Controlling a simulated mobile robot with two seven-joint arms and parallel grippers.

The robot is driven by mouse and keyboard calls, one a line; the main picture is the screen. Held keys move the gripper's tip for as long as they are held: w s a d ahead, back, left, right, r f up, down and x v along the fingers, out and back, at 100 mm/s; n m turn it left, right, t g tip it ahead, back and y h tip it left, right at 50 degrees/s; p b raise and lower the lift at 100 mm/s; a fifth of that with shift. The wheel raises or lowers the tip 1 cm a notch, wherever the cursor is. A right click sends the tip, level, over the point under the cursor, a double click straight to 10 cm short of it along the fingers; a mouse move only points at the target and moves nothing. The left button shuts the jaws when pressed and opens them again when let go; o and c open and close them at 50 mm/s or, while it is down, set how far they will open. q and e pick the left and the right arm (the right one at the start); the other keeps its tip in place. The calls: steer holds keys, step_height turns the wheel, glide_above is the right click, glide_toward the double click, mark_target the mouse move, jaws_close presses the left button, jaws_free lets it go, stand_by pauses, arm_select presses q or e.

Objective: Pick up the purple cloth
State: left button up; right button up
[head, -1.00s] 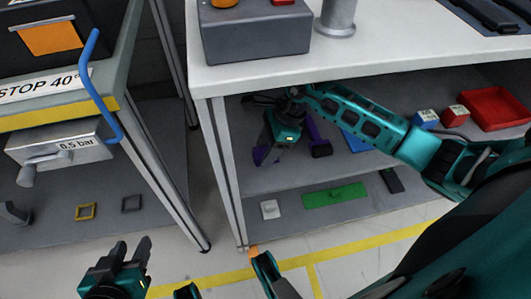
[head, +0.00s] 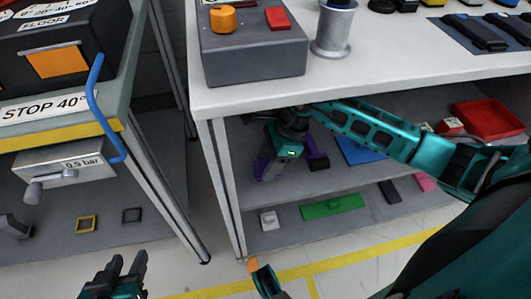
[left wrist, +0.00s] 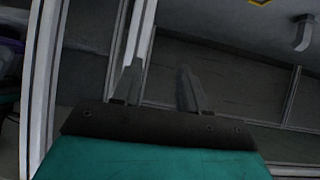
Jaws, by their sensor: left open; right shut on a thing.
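The purple cloth (head: 264,167) shows in the head view under the tabletop, on the grey upper shelf, partly hidden by my right gripper. My right gripper (head: 282,157) reaches in under the tabletop from the right and is shut on the cloth; its fingertips are hard to make out. I cannot tell whether the cloth still touches the shelf. My left gripper (head: 128,264) is open and empty at the lower left, over the floor. Its two spread fingers also show in the left wrist view (left wrist: 160,88).
A purple-and-black item (head: 316,155) lies right of my right gripper, with a blue flat piece (head: 358,150) and a red tray (head: 490,120) further right. A green strip (head: 332,207) is on the lower shelf. A table leg (head: 222,185) stands left of my right gripper.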

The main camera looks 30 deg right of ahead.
steer(key=s+a+p, duration=0.2)
steer(key=s+a, duration=0.1)
steer(key=s, duration=1.2)
steer(key=shift+a, duration=0.4)
steer(key=o, duration=0.5)
steer(key=c, duration=0.4)
